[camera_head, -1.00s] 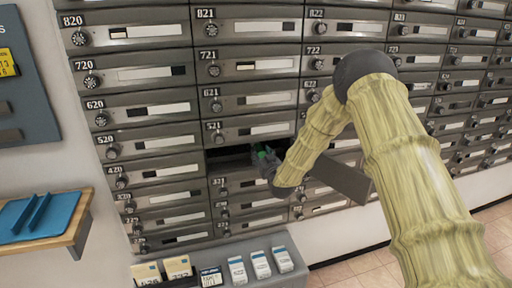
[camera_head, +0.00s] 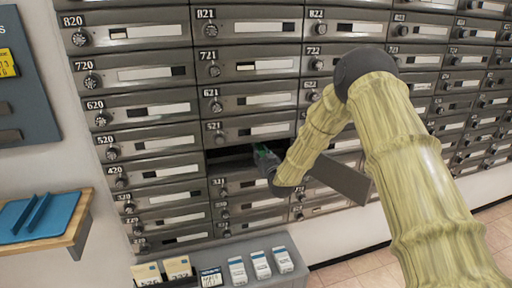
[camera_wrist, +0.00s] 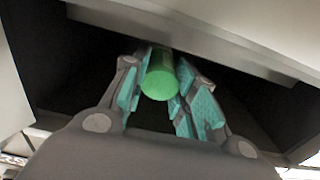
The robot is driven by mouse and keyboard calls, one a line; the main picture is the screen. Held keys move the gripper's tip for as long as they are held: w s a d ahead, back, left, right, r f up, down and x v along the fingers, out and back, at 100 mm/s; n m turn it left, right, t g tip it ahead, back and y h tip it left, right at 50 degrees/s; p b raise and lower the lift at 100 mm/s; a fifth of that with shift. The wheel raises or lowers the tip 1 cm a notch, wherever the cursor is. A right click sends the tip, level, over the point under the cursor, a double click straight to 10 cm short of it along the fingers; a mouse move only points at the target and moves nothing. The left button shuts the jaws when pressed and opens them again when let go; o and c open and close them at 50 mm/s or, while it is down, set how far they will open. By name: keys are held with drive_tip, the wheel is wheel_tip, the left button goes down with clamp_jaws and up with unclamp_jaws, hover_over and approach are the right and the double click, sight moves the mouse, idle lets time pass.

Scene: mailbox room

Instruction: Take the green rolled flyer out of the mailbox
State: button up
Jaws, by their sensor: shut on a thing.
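The green rolled flyer (camera_wrist: 158,82) shows in the wrist view as a green cylinder with its round end facing me. My gripper (camera_wrist: 156,98) is shut on it, with a teal-padded finger on each side. The flyer's far part is hidden inside the dark opening. In the head view my gripper (camera_head: 266,156) is at the open mailbox (camera_head: 228,154) below number 521, and a bit of green shows between the fingers. The mailbox door (camera_head: 342,180) is swung open to the right of my gripper.
Closed mailboxes with dials surround the open one. A wooden shelf (camera_head: 76,232) with a blue tray (camera_head: 40,214) is at the left. A grey ledge (camera_head: 290,252) with several small boxes and cards stands below. The tiled floor at the lower right is clear.

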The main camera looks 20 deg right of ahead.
drive_tip(key=s, duration=2)
drive_tip(key=shift+d+p, duration=0.35)
drive_tip(key=shift+p, duration=0.1)
